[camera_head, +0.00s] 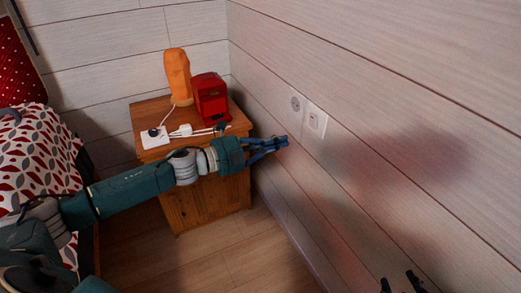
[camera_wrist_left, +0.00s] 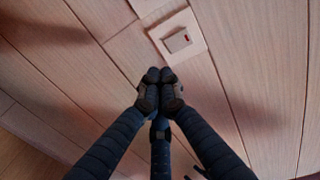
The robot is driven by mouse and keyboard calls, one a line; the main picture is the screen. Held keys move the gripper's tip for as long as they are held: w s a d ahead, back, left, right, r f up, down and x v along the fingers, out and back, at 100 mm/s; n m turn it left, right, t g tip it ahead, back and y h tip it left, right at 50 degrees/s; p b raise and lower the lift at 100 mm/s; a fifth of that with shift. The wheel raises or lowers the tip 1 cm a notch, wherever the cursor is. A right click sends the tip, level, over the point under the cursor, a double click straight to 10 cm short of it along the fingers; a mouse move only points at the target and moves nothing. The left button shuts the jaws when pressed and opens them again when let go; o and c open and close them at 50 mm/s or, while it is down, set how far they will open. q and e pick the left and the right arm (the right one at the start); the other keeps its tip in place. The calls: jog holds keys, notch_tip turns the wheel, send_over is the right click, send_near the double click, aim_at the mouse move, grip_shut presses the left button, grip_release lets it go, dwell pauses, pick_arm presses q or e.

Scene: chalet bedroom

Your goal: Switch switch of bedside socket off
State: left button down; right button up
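The bedside socket is a white double plate on the right wall. Its round outlet (camera_head: 295,103) is on the left, and its switch (camera_head: 314,120) is on the right. My left gripper (camera_head: 285,141) is just below and left of the switch, near the wall. Its fingertips (camera_wrist_left: 158,76) are together, empty, and look apart from the plate. My right gripper (camera_head: 401,284) shows only as two separated dark fingertips at the bottom edge.
A wooden nightstand (camera_head: 207,200) stands in the corner under my left forearm. On it are an orange lamp (camera_head: 178,76), a red box-shaped machine (camera_head: 210,98) and white plugs with cables (camera_head: 186,131). A patterned bed (camera_head: 35,150) is at left. The wall right of the switch is bare.

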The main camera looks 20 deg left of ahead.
pick_arm(q)
jog(key=shift+f+v, duration=0.2)
jog(key=shift+v, duration=1.15)
jog(key=shift+f+v, duration=0.25)
jog(key=shift+v, duration=1.1)
